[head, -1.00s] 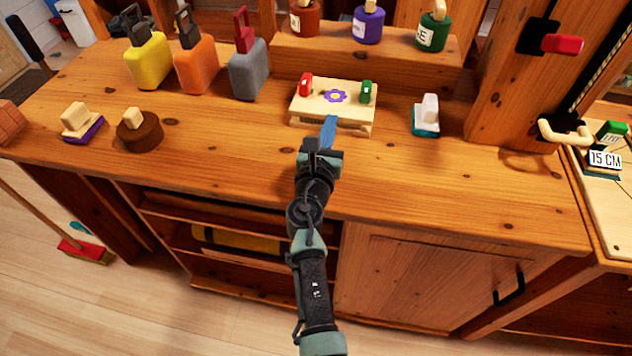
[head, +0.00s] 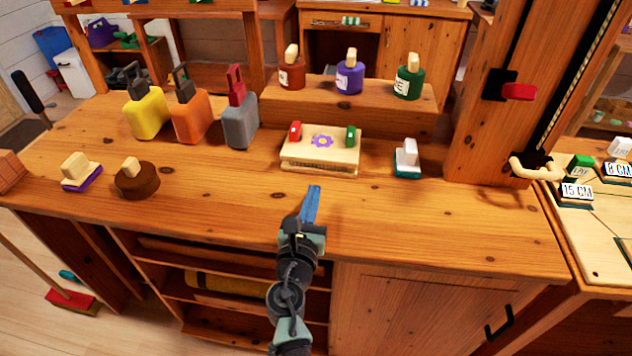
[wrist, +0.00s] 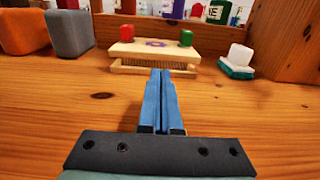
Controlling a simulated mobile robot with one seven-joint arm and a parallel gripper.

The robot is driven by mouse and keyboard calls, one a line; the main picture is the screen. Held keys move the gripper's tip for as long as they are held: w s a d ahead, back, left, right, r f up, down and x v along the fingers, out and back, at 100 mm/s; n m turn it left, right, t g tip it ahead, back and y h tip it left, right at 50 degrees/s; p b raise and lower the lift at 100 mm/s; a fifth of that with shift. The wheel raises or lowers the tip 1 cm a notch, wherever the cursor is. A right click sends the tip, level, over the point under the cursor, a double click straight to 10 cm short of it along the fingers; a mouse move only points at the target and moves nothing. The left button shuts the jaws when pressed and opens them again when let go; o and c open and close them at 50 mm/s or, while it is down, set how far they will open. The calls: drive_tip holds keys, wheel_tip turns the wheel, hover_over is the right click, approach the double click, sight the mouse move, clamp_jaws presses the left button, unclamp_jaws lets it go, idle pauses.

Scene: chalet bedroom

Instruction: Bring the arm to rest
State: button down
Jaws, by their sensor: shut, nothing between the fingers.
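My gripper (head: 311,204) has blue fingers pressed together and empty. In the head view it is over the front part of the wooden workbench (head: 420,225), short of a pale wooden block (head: 318,158) with a purple flower, a red clip and a green clip on top. In the wrist view the shut fingers (wrist: 160,95) point at the front of that block, with bare wood between them. My arm reaches up from the bottom of the head view.
A white and teal stamp (head: 407,159) sits right of the flower block. The bench front is clear.

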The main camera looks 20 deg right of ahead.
drive_tip(key=shift+p+v, duration=0.3)
drive_tip(key=shift+v, duration=2.5)
drive_tip(key=w+a+r+m+t, duration=0.1)
drive_tip(key=a+r+m+t, duration=0.15)
drive_tip(key=r+m, duration=0.9)
drive_tip(key=w+a+r+m+t, duration=0.1)
drive_tip(key=a+r+m+t, duration=0.35)
drive_tip(key=r, duration=1.25)
drive_tip(key=s+a+r+m+t+y, duration=0.25)
drive_tip(key=s+r+m, duration=0.2)
drive_tip(key=r, duration=0.35)
drive_tip(key=s+a+r+m+t+y, duration=0.1)
drive_tip(key=s+a+r+m+y, duration=0.3)
drive_tip(key=s+r, duration=0.3)
drive_tip(key=s+a+r+m+t+y, duration=0.2)
drive_tip(key=s+a+r+m+y, duration=0.2)
drive_tip(key=r, duration=0.5)
wheel_tip(320, 180, up, 16)
drive_tip(key=p, duration=1.5)
drive_tip(key=shift+s, duration=0.25)
drive_tip(key=shift+m, duration=0.25)
